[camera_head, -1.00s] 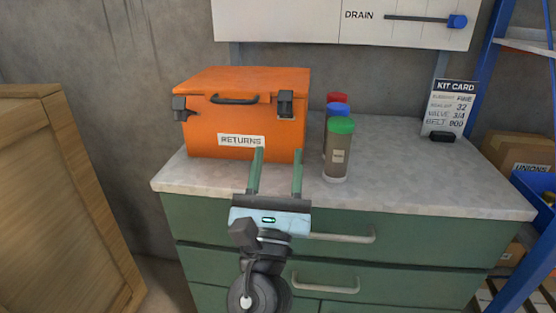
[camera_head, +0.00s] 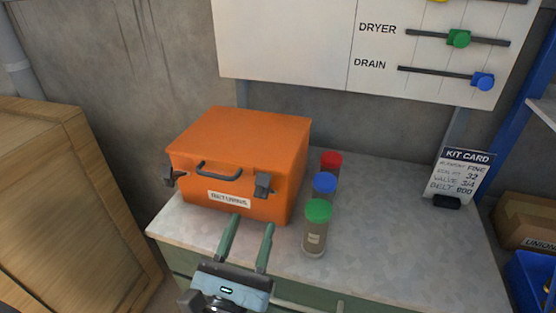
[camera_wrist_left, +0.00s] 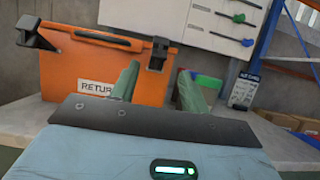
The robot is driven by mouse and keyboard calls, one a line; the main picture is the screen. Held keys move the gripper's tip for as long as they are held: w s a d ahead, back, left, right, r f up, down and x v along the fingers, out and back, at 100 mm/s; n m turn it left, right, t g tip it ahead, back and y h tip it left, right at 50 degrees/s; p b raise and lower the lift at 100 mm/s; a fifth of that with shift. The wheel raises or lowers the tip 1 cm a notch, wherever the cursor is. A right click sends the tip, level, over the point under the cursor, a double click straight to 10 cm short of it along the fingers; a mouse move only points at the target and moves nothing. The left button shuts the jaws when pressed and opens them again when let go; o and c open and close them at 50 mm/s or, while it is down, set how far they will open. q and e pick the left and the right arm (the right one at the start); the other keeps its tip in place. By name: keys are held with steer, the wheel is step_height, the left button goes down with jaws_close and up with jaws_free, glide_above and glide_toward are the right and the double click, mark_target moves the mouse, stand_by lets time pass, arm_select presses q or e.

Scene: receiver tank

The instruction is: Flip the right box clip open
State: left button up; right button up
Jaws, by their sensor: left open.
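The orange box (camera_head: 235,150), labelled RETURNS, stands shut on the counter. Its right clip (camera_head: 263,184) is dark and sits at the right of the front face; in the left wrist view the right clip (camera_wrist_left: 158,53) lies close against the front. The left clip (camera_head: 169,178) sticks outward from the box; it also shows in the left wrist view (camera_wrist_left: 34,34). My left gripper (camera_head: 252,221) is open and empty, with its green fingers pointing at the box front, below the right clip and apart from it. My right gripper is out of view.
Jars with red (camera_head: 331,160), blue (camera_head: 325,183) and green (camera_head: 318,211) lids stand just right of the box. A kit card (camera_head: 462,172) stands farther right on the grey counter (camera_head: 400,235). A wooden crate (camera_head: 70,200) is at the left.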

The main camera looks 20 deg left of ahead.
mark_target(260, 196)
arm_select(q)
steer(key=p+x, duration=0.1)
steer(key=x, duration=0.2)
steer(key=r+p+x, duration=0.1)
steer(key=p+x, duration=0.1)
steer(key=x, duration=0.1)
steer(key=shift+s+a, duration=0.1)
steer(key=shift+s, duration=0.15)
steer(key=shift+w+r, duration=0.1)
steer(key=shift+w, duration=0.7)
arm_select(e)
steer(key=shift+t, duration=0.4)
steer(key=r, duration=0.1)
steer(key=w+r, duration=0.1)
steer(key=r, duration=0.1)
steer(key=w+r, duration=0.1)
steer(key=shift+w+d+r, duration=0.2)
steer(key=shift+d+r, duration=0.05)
